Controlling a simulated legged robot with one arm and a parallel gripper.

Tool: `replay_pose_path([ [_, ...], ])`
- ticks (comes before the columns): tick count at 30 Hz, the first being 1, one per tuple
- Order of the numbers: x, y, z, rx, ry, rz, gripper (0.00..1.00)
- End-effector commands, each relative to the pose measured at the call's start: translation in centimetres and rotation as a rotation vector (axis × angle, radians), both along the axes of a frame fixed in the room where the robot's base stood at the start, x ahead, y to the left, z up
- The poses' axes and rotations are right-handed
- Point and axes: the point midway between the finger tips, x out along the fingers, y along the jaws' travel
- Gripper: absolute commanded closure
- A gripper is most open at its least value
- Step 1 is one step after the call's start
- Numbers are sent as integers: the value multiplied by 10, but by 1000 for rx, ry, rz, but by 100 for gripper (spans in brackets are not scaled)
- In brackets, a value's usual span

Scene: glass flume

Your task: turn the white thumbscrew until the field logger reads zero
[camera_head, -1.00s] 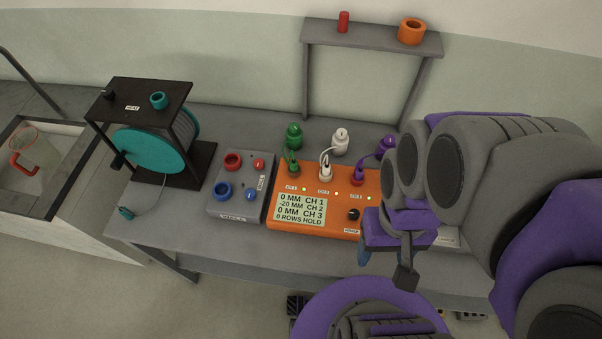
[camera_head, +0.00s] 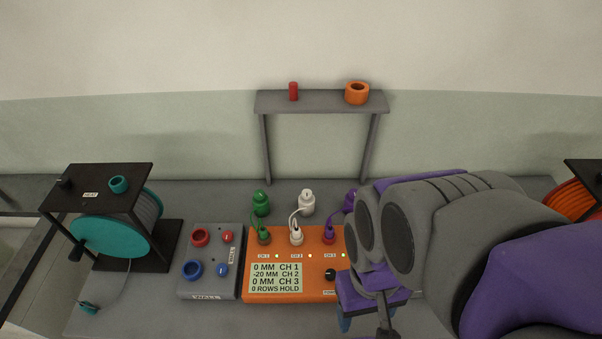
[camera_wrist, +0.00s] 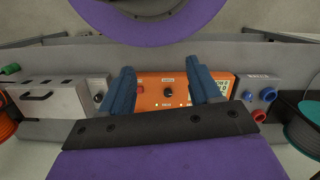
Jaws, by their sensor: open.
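The orange field logger (camera_head: 316,290) stands on the grey bench. Its screen (camera_head: 276,277) reads 0 MM CH 1, -20 MM CH 2, 0 MM CH 3 and 0 ROWS HOLD. Behind it stand a green fitting (camera_head: 261,204), a white fitting (camera_head: 306,203) and a purple one, partly hidden by my arm. A white cord joins the white fitting to the middle plug (camera_head: 296,236). I cannot clearly tell a thumbscrew on the white fitting. My gripper (camera_wrist: 162,72) is open and empty, its blue fingers apart before the logger's front in the wrist view.
A grey box (camera_head: 211,262) with red and blue knobs sits left of the logger. A teal reel (camera_head: 112,236) in a black frame is further left. A grey stand (camera_head: 320,102) holding a red cylinder and an orange ring rises behind. An orange reel (camera_head: 570,201) is at right.

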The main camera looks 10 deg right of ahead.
Motion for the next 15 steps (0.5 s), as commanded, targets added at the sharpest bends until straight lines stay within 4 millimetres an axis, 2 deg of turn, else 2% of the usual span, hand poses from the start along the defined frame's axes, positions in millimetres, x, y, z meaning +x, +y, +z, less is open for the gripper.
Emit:
replay_pose_path([
  [10,2,0,0,-1,0,-4,37],
  [13,13,-3,3,-6,-3,-32,37],
  [15,30,-6,8,-16,-14,-70,37],
])
